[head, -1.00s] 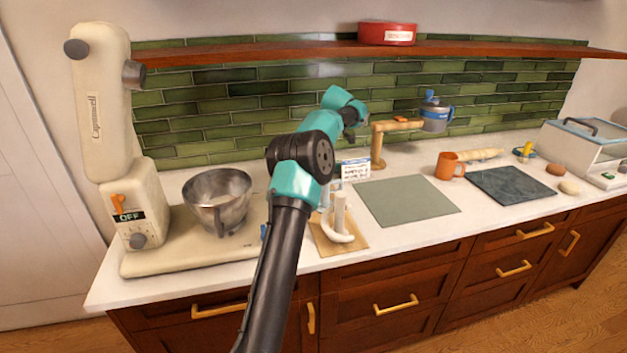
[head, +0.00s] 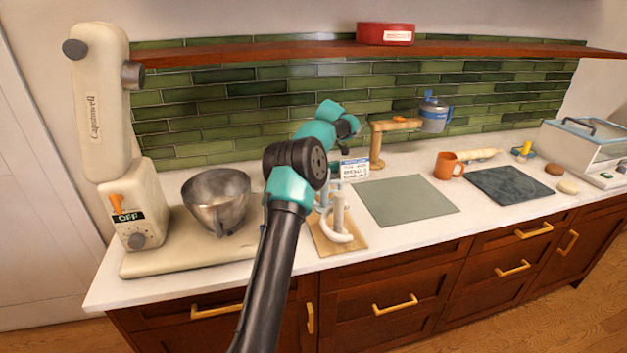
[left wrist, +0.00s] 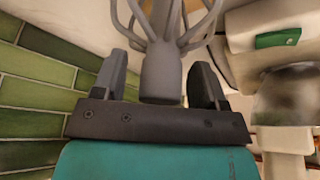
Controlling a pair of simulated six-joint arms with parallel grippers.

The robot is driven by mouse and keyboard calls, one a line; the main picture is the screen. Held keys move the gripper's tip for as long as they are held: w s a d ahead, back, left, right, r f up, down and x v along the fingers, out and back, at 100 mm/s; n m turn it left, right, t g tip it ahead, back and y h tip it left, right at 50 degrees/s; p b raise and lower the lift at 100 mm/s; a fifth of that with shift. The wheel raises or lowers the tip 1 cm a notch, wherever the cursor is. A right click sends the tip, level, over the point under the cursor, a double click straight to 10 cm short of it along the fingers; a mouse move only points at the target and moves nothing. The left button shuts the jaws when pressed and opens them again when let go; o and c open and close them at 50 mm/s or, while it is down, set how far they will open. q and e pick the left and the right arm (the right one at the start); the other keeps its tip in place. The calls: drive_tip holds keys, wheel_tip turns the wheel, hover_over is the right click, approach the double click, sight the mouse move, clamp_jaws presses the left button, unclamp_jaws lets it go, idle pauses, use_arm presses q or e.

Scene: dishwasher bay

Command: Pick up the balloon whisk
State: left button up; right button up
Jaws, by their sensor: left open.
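The balloon whisk (left wrist: 162,70) shows in the left wrist view as a grey hub with thick wires spreading toward the top edge. My left gripper (left wrist: 160,82) is open, with one dark finger on each side of the hub. Small gaps show between hub and fingers. In the head view my left arm hides most of the gripper, and I cannot make out the whisk clearly there. A pale stand (head: 338,205) with a hook-shaped attachment stands on a wooden board (head: 325,245) just right of my arm. My right gripper is in neither view.
A cream stand mixer (head: 145,215) with a steel bowl (head: 217,197) stands at left. A small card (head: 354,168) is behind the stand. A grey-green mat (head: 405,202), orange mug (head: 449,165) and dark slab (head: 508,186) lie to the right. A shelf (head: 300,50) runs above.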

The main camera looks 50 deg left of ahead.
use_arm(q)
clamp_jaws()
idle(0.4)
wheel_tip(320, 180, up, 9)
drive_tip(key=shift+w, duration=0.1)
drive_tip(key=shift+r, duration=0.55)
idle(0.3)
idle(0.5)
